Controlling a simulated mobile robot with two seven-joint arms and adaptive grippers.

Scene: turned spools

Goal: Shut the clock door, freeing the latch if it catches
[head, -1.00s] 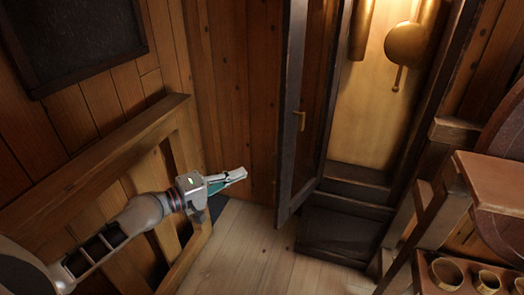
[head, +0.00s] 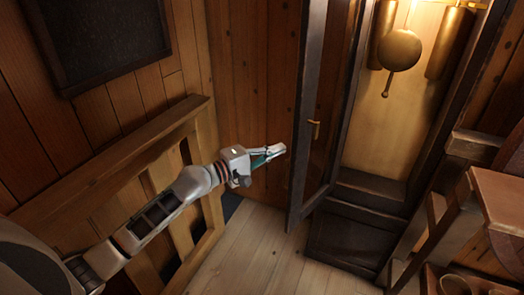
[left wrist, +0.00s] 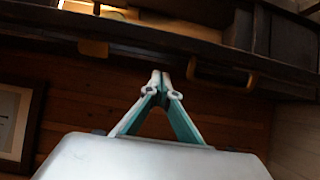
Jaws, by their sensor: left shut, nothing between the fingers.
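The clock door (head: 297,165), a dark frame with a glass pane, stands open at the left of the tall clock case (head: 360,232). A small brass handle (head: 314,130) sits on the door; I cannot tell the latch's state. My left gripper (head: 283,149) is shut and empty, just left of the door's free edge in the head view; a small gap shows there. In the left wrist view, the closed fingertips (left wrist: 162,76) lie below a dark bar, likely the door frame (left wrist: 130,42), with a brass handle (left wrist: 222,75) to their right. My right gripper is not in view.
A brass pendulum (head: 400,50) hangs inside the lit case beside brass weights (head: 452,42). A wooden railing (head: 110,160) runs along the left wall below a dark framed panel (head: 103,38). A wooden stand (head: 495,198) is at right. The plank floor (head: 245,250) is clear.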

